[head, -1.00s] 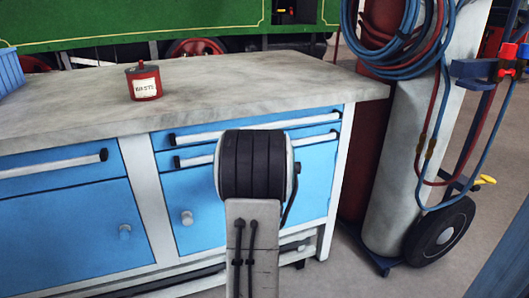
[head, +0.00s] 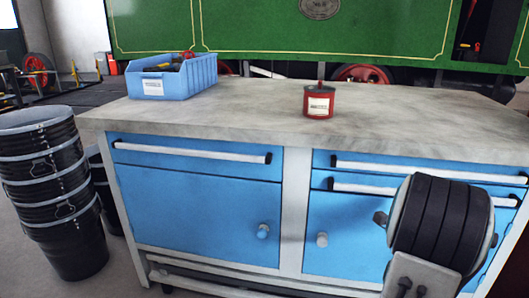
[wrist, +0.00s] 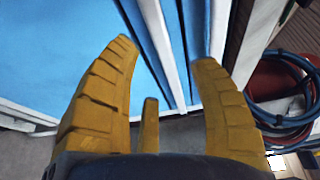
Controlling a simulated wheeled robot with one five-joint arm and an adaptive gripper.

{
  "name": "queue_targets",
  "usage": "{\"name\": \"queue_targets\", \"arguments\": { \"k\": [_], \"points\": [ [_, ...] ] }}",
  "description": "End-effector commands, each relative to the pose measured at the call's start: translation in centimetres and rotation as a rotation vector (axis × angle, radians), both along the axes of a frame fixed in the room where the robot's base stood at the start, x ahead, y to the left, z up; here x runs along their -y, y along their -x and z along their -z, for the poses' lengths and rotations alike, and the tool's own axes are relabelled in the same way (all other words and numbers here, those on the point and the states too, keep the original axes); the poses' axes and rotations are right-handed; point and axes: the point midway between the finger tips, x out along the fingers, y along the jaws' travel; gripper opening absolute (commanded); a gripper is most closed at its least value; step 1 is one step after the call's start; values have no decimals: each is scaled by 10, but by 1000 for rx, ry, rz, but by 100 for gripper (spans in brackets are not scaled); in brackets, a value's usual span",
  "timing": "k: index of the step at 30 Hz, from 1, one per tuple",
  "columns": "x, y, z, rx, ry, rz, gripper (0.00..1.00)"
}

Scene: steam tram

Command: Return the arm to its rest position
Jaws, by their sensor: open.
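My gripper (wrist: 163,70) shows in the wrist view with its yellow ribbed fingers spread apart and nothing between them. It is in front of the blue workbench cabinet, whose blue panel and pale frame lie beyond the fingertips. In the head view, a dark ribbed joint of my arm stands at the lower right, in front of the bench drawers. The gripper itself does not show in the head view.
The workbench (head: 240,125) spans the view. On its top are a red tin (head: 318,103) and a blue bin (head: 172,77) holding items. Stacked black buckets (head: 52,190) stand at the left. Coiled hoses (wrist: 283,105) show at the right in the wrist view. A green tram stands behind.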

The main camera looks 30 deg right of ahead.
Motion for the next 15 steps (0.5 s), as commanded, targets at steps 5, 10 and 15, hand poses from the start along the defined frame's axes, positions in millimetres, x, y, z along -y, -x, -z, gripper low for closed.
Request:
{"name": "queue_targets", "arguments": {
  "k": [5, 10, 15],
  "points": [
    [-1, -2, -3, -6, 0, -4, 56],
    [-16, -19, -25, -80, -10, -51, 56],
    [-55, -53, -65, -261, -24, -166, 56]
  ]
}}
